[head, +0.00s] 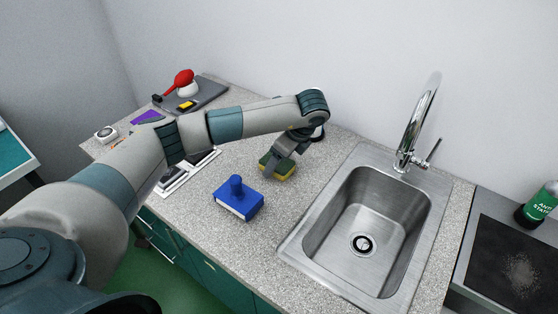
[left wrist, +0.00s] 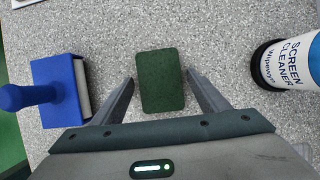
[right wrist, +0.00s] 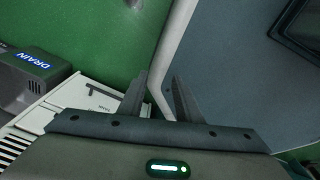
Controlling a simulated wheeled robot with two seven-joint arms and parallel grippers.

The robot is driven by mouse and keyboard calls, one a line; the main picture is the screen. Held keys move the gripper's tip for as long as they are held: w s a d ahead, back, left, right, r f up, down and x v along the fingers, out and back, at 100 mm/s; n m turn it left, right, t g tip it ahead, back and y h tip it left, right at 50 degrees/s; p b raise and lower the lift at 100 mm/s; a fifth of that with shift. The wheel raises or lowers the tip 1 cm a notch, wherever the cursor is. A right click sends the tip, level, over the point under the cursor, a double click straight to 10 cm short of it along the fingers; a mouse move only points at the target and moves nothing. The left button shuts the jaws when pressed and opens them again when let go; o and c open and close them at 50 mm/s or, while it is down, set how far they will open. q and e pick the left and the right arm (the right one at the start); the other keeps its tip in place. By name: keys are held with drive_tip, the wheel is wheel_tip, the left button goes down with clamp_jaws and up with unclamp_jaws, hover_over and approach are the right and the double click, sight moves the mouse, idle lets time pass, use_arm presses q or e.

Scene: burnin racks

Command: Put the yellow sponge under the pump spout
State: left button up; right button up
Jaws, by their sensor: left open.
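The yellow sponge (head: 284,174) with a dark green top lies flat on the speckled counter, left of the sink. My left gripper (head: 280,160) is above it, pointing down and partly covering it. In the left wrist view the sponge's green face (left wrist: 160,80) shows between the two open fingers, with a gap on each side. I cannot make out a pump spout; the arm hides part of the counter. My right gripper (right wrist: 159,90) is empty, its fingers apart, away from the counter.
A blue block with a knob handle (head: 237,200) sits close to the sponge. The steel sink (head: 362,225) and tall tap (head: 415,120) are to the right. A grey board (head: 210,92) with a red item (head: 180,80) lies at the back left. A green-labelled bottle (head: 540,205) stands far right.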

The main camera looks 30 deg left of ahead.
use_arm(q)
drive_tip(key=shift+d+r, duration=0.2)
drive_tip(key=shift+r, duration=0.15)
drive_tip(key=b+v, duration=0.1)
drive_tip(key=v, duration=1)
drive_tip(key=shift+b, duration=0.35)
use_arm(e)
drive_tip(key=shift+w+a+f+t, duration=0.2)
drive_tip(key=shift+w+a+f, duration=0.15)
drive_tip(key=shift+w, duration=0.25)
drive_tip(key=shift+w+a+f+t, duration=0.2)
drive_tip(key=shift+w+a+f, duration=0.15)
drive_tip(key=shift+w, duration=0.25)
use_arm(q)
drive_tip(key=shift+r, duration=0.15)
use_arm(e)
drive_tip(key=shift+s+d+r, duration=0.15)
